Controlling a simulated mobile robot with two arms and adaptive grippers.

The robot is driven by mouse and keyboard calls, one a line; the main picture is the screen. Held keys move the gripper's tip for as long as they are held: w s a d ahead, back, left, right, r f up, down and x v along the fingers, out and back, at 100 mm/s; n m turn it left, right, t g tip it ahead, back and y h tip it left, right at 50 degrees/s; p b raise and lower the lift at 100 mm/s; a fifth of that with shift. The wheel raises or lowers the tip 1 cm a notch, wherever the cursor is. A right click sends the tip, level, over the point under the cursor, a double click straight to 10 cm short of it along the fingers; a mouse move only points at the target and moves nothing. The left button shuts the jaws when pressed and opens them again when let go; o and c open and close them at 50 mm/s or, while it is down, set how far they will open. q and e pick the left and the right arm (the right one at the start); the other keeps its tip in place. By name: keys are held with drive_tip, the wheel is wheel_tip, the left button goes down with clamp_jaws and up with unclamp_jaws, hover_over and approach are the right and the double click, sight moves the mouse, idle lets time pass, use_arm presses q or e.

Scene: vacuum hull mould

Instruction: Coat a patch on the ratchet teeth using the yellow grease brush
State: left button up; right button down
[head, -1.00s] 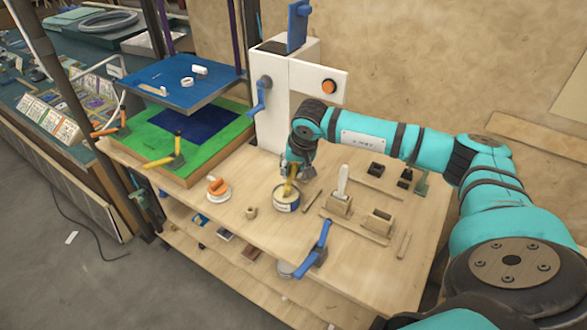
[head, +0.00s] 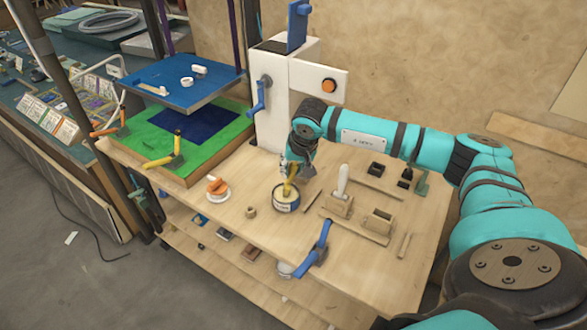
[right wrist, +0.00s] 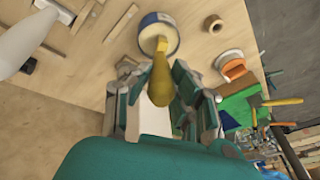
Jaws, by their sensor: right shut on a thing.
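My right gripper (head: 292,172) is shut on the yellow grease brush (head: 288,188). The brush points down into the open round tin (head: 287,205), which has a white and dark blue side and stands on the wooden bench. In the right wrist view the brush's handle (right wrist: 160,88) sits between the fingers, and its far end overlaps the tin (right wrist: 158,38). The bristles are hidden, so contact with the grease cannot be told. I cannot make out the ratchet teeth. My left gripper is not in view.
The bench (head: 240,235) holds a white-handled tool in a wooden block (head: 338,207), an orange-and-white item (head: 217,188), a small wooden ring (head: 251,212) and a blue lever (head: 320,243) at the front edge. A white machine column (head: 275,100) stands behind; a blue platen (head: 180,82) is left.

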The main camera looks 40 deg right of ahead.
idle(0.6)
drive_tip(key=shift+r+p, duration=1.9)
drive_tip(key=shift+r, duration=1.6)
drive_tip(key=shift+a, duration=0.1)
drive_tip(key=s+a+r+n+y+b, duration=0.2)
drive_tip(key=s+a+n, duration=0.5)
drive_tip(key=s+a, duration=0.8)
wheel_tip(320, 180, up, 2)
drive_tip(key=a+b, duration=0.1)
drive_tip(key=a, duration=0.2)
drive_tip(key=shift+r+n+g+y, duration=0.2)
drive_tip(key=shift+n+g+y, duration=0.1)
drive_tip(key=shift+n, duration=0.1)
drive_tip(key=c, duration=1.8)
unclamp_jaws()
drive_tip(key=shift+w, duration=0.1)
drive_tip(key=shift+c, duration=0.2)
clamp_jaws()
